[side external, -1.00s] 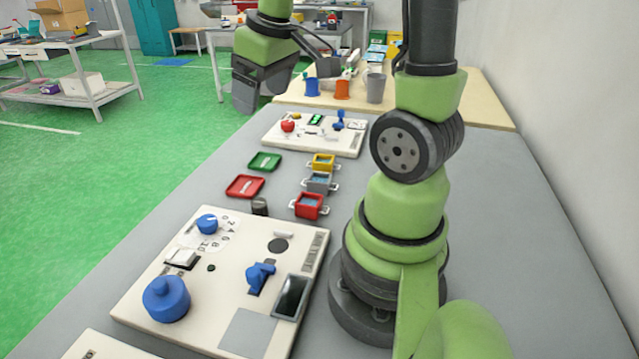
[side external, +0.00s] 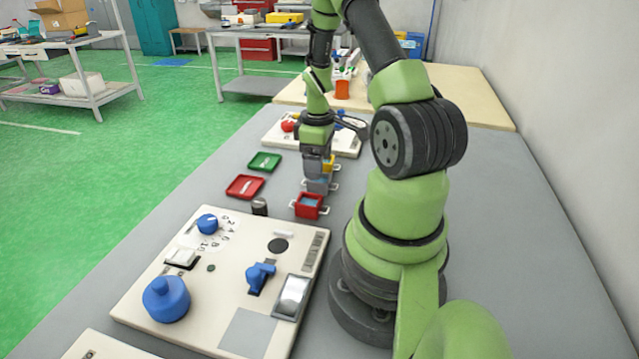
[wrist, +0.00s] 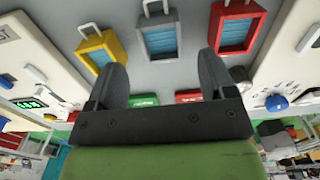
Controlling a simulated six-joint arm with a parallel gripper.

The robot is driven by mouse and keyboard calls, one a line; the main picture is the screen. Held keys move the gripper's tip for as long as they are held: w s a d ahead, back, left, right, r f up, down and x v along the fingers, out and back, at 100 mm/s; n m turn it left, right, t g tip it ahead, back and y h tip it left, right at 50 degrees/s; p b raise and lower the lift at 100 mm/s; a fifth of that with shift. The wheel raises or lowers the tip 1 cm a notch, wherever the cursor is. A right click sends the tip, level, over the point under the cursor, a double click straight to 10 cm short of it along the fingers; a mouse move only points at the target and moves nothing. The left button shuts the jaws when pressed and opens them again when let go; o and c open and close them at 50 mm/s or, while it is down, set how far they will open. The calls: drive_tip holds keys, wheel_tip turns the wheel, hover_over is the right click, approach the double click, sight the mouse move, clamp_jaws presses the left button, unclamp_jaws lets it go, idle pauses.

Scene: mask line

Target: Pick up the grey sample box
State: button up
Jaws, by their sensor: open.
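The grey sample box (side external: 322,186) stands in the row between the yellow box (side external: 329,162) and the red box (side external: 309,206); my gripper partly hides it in the side view. In the wrist view the grey box (wrist: 160,38) has a blue inside and a light handle at its top. My gripper (side external: 315,172) is over the row, pointing down. In the wrist view its two dark fingers (wrist: 162,80) are apart with nothing between them. The grey box appears ahead of the gap between the fingertips; I cannot tell the exact height above it.
The yellow box (wrist: 100,48) and red box (wrist: 234,28) flank the grey one closely. A red lid (side external: 245,187) and a green lid (side external: 264,162) lie to the left. A control panel (side external: 225,265) is in front, another panel (side external: 350,146) behind. Bare table lies right of my arm.

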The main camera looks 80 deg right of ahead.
sight(319, 184)
wheel_tip(319, 184, down, 5)
drive_tip(key=shift+s+a+r, duration=0.1)
drive_tip(key=shift+s, duration=0.05)
drive_tip(key=c, duration=1)
drive_tip(key=shift+r, duration=0.2)
